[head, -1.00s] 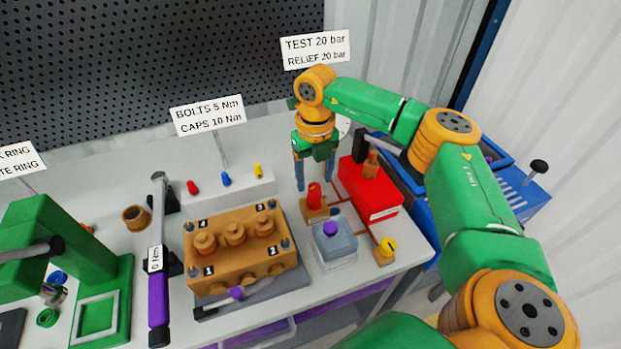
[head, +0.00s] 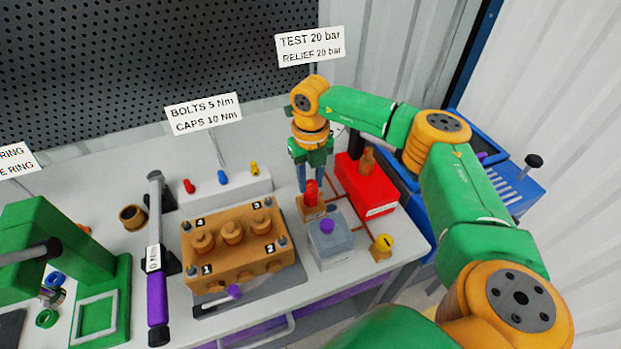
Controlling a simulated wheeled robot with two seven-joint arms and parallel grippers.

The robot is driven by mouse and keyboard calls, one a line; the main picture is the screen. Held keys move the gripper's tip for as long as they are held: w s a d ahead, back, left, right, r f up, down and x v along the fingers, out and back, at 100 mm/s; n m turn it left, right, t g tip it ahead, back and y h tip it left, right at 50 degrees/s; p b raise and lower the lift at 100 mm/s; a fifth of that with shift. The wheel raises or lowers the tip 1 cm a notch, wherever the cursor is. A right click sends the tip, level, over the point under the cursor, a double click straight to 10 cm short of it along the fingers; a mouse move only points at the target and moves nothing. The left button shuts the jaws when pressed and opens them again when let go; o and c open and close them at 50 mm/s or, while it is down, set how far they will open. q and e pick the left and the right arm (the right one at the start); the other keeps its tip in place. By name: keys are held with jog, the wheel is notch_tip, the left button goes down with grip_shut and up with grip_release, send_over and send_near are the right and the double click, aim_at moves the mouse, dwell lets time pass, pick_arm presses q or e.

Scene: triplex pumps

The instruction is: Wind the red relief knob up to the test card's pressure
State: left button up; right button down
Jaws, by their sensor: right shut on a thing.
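The red relief knob (head: 311,194) stands upright on a small orange-brown block (head: 312,211) on the bench. My right gripper (head: 311,186) points straight down over it, its two blue fingers shut on the knob's upper part. The test card (head: 310,47) at the back reads "TEST 20 bar, RELIEF 20 bar". No gauge reading shows clearly; my right arm covers part of the area behind. My left gripper is not in view.
Right of the knob is a red box (head: 378,208). In front are a grey block with a purple knob (head: 327,225) and a yellow knob (head: 385,242). Left stands the orange pump block (head: 237,262). A torque wrench (head: 156,290) and green press (head: 110,290) are farther left.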

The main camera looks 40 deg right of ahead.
jog(key=m, duration=0.6)
jog(key=shift+p, duration=0.35)
jog(key=m+p, duration=0.1)
jog(key=m, duration=0.5)
jog(key=shift+s+d+m, duration=0.1)
jog(key=shift+m, duration=0.2)
jog(key=c, duration=0.5)
grip_release()
jog(key=shift+c, duration=0.2)
